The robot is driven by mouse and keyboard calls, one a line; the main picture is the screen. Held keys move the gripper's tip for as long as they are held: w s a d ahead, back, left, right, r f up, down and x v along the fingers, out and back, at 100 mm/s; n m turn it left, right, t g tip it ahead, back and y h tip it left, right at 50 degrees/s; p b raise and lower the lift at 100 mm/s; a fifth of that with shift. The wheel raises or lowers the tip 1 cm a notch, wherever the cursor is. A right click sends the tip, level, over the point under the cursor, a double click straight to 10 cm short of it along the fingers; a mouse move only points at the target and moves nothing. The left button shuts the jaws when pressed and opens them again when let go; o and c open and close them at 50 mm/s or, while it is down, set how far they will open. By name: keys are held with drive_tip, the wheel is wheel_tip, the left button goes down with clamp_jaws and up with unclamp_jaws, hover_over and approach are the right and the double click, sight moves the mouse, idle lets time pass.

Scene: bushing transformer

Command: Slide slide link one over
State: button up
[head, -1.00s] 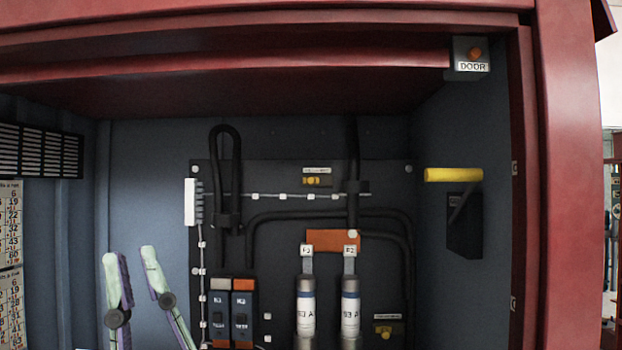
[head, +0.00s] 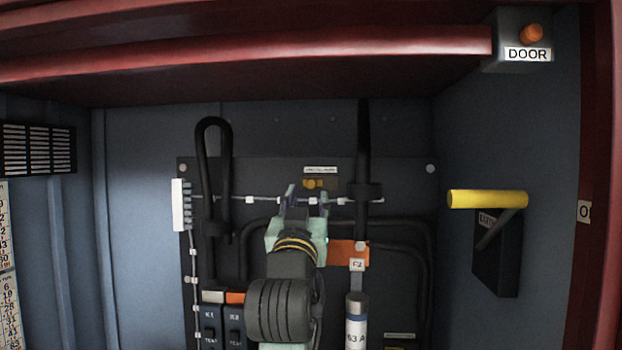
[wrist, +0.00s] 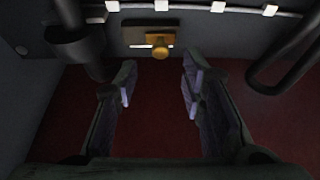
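A small slide link with a brass-yellow knob (head: 315,184) sits under a white label at the top middle of the dark back panel. In the wrist view the knob (wrist: 160,53) is ahead of and between the fingertips, on a yellow plate with a pale strip beside it. My gripper (head: 307,202) is open and empty, just below the slide link in the head view. In the wrist view its two fingers (wrist: 158,84) point at the knob, apart from it. The label is too small to read. A second similar fitting (head: 400,338) at lower right is mostly cut off.
Thick black cables (head: 213,150) rise left of my gripper and another (head: 364,140) to its right. A wire with white clips runs across near the fingertips. An orange block (head: 350,253) and fuse (head: 356,325) stand below right. A yellow handle (head: 487,199) projects at the right wall.

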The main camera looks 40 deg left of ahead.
sight(311, 184)
drive_tip(key=p+x, duration=0.1)
drive_tip(key=x, duration=0.3)
drive_tip(key=shift+w+a+r+p, duration=0.2)
drive_tip(key=shift+r+p, duration=0.1)
drive_tip(key=shift+x, duration=0.75)
drive_tip(key=shift+f, duration=0.15)
drive_tip(key=shift+c, duration=0.2)
clamp_jaws()
